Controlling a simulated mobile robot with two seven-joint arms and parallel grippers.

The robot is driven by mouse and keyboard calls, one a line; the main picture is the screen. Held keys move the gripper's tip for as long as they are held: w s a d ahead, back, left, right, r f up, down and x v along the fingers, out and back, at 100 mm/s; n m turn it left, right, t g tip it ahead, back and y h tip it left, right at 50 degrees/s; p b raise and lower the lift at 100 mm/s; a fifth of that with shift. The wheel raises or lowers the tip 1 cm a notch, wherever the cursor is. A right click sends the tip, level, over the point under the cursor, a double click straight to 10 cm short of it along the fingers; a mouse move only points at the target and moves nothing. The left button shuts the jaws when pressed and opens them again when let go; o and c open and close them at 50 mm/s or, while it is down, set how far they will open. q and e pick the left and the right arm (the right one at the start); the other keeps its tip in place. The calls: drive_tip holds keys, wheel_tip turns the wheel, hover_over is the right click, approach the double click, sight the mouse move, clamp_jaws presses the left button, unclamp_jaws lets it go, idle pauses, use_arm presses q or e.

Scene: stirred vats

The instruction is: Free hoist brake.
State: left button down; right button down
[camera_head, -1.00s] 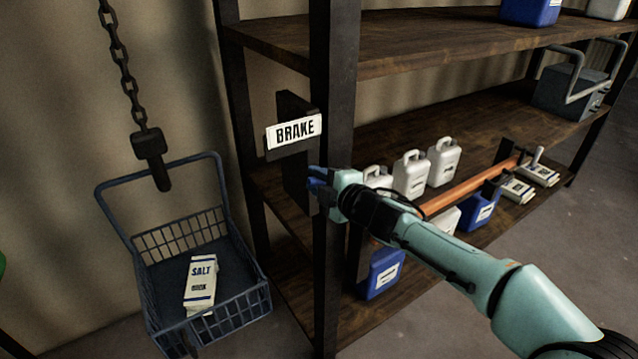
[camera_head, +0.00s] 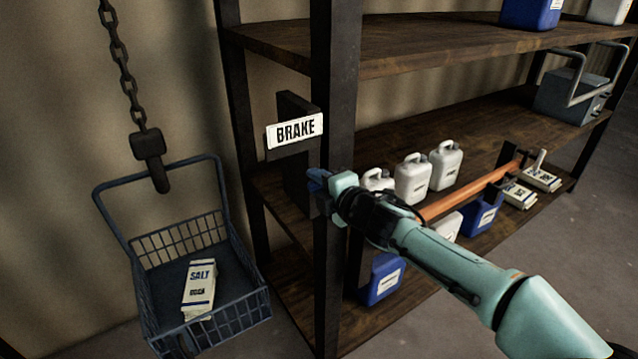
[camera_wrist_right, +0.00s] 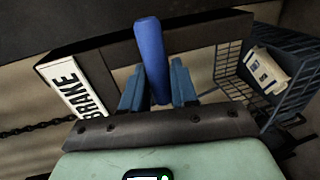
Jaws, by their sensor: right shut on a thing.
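The brake plate (camera_head: 295,131) is a white sign on a dark bracket fixed to the shelf post. It also shows in the right wrist view (camera_wrist_right: 75,88). A blue brake handle (camera_wrist_right: 151,60) stands between the fingers of my right gripper (camera_wrist_right: 158,88), which is shut on it. In the head view my right gripper (camera_head: 318,186) is at the bracket just below the sign, and the handle is mostly hidden there. The hoist chain (camera_head: 118,65) ends in a dark hook holding a blue wire basket (camera_head: 262,304) with a salt bag (camera_head: 199,287) in it. My left gripper is not in view.
A dark shelf post (camera_head: 334,90) stands right beside my right gripper. The shelf holds several white jugs (camera_head: 412,180), blue canisters (camera_head: 381,278), an orange bar (camera_head: 470,193) and a grey metal box (camera_head: 568,97). Bare wall lies behind the basket.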

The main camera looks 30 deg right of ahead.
drive_tip(key=c, duration=1)
unclamp_jaws()
use_arm(q)
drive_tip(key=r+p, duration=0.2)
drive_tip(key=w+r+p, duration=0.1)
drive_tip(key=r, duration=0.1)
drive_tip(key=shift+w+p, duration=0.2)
drive_tip(key=shift+p, duration=0.15)
use_arm(e)
drive_tip(key=v, duration=1.3)
drive_tip(key=shift+s+r, duration=0.1)
drive_tip(key=shift+s, duration=0.15)
